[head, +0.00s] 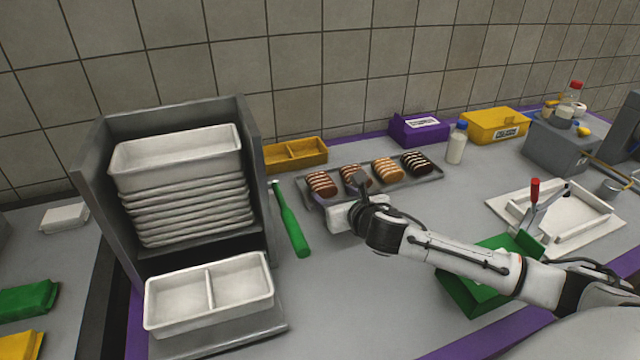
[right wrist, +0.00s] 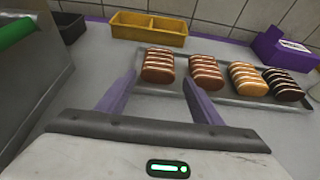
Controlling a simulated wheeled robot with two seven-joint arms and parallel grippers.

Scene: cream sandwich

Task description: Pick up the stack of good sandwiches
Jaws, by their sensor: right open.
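Several stacks of striped cream sandwiches lie in a row on a grey metal tray (head: 434,179). From left to right in the head view they are a reddish-brown stack (head: 322,184), a second brown stack (head: 350,183), an orange-tan stack (head: 387,169) and a dark stack (head: 416,163). The frames do not show which stack is the good one. My right gripper (head: 350,200) is at the tray's near edge. In the right wrist view its fingers (right wrist: 160,88) are apart and empty, with the leftmost stack (right wrist: 158,66) and second stack (right wrist: 206,73) just beyond. My left gripper is not in view.
A rack of white trays (head: 180,160) stands left, with a divided white tray (head: 208,292) in front. A green-handled tool (head: 292,225) lies between rack and sandwich tray. A yellow divided bin (head: 295,155), purple box (head: 420,130) and bottle (head: 456,143) stand behind.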

